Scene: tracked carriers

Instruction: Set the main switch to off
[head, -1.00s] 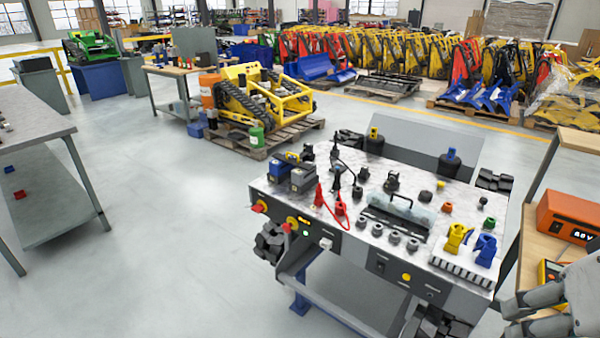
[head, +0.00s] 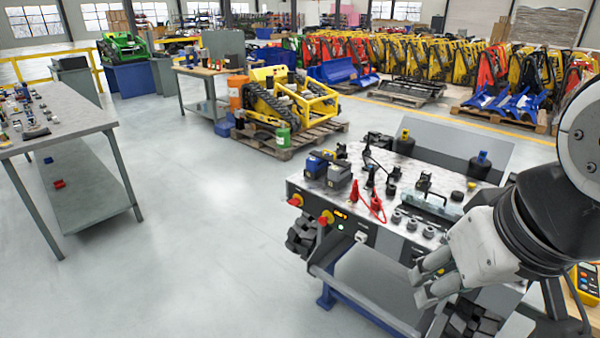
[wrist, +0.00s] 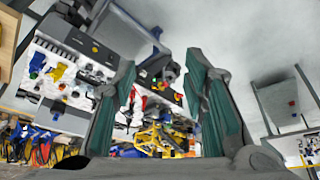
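Beside the right knob is a small lit orange display (head: 341,214), with a green light (head: 340,226) below. My gripper (head: 428,286) is in front of the bench's right part, to the right of both knobs and apart from them. In the wrist view its fingers (wrist: 163,62) are spread and empty.
On the bench top are blue and grey battery blocks (head: 328,170), red clamps (head: 376,200) with a cable, and several small parts. A lower shelf (head: 375,285) juts out below the panel. A grey table (head: 65,115) stands at left. The floor between is clear.

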